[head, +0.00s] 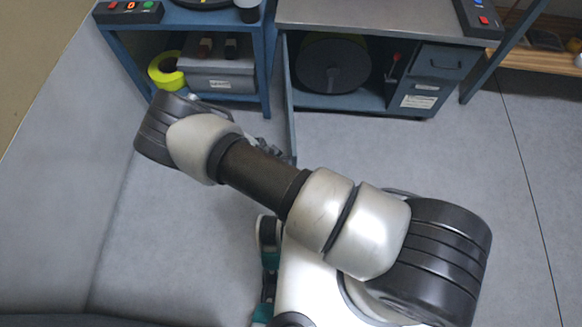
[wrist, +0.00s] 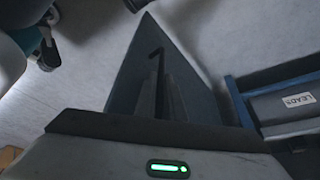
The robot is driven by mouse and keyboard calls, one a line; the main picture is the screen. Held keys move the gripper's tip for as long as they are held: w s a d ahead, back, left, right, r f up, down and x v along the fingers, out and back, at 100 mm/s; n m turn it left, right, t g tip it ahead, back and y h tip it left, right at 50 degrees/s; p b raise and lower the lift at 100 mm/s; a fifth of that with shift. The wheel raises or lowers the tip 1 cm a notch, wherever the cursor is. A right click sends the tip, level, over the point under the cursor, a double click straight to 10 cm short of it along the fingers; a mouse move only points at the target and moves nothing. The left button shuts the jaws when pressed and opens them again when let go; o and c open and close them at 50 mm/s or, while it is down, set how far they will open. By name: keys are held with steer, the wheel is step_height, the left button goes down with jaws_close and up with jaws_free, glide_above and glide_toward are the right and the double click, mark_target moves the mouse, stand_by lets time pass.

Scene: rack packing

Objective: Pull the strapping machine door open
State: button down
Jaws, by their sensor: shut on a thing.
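The strapping machine (head: 385,25) is a blue-grey cabinet with a steel top, at the top of the head view. Its door (head: 289,105) stands swung out from the cabinet's left side and shows nearly edge-on. The front compartment is open, with a large dark reel (head: 333,65) inside. My gripper (head: 270,150) is mostly hidden behind my arm, at the door's near end. In the wrist view the door (wrist: 132,75) is a dark blue panel in front of my gripper (wrist: 160,78). The fingers are shut on the slim door handle (wrist: 155,55), mostly hidden between them.
A blue shelf bench (head: 262,75) with a grey box (head: 217,78) and a yellow tape roll (head: 165,72) stands close left of the door. A box labelled LEADS (wrist: 290,100) shows in the wrist view. Grey floor (head: 480,165) is clear at the right.

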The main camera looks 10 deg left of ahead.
steer(key=shift+w+a+m, duration=0.1)
steer(key=shift+a+m, duration=0.2)
steer(key=shift+a, duration=0.9)
steer(key=c, duration=1.8)
jaws_free()
steer(key=shift+c, duration=0.2)
steer(key=p+v, duration=0.4)
steer(key=v, duration=1.3)
steer(key=shift+a+r, duration=0.2)
steer(key=shift+a, duration=0.05)
steer(key=shift+r, duration=0.1)
